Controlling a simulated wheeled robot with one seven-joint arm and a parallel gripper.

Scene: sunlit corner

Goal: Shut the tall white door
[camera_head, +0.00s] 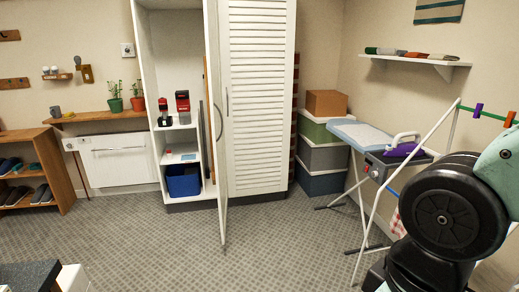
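The tall white cabinet (172,8) stands against the back wall. Its louvered right-hand door (257,90) is closed. Another tall white door (214,150) stands open, swung out toward me and seen nearly edge-on, with its lower end over the carpet. A curved metal handle (219,121) shows on or beside this open door; I cannot tell its exact mounting. The left part of the cabinet is open, showing shelves, red and black items (183,106) and a blue bin (183,181). My arm shows at the right edge, well apart from the door; my gripper is not in view.
An ironing board (362,135) with an iron and a drying rack (375,200) stand at the right. Stacked boxes (323,158) fill the back corner. A wooden shoe shelf (50,160) stands at the left. The carpet (145,235) before the cabinet is clear.

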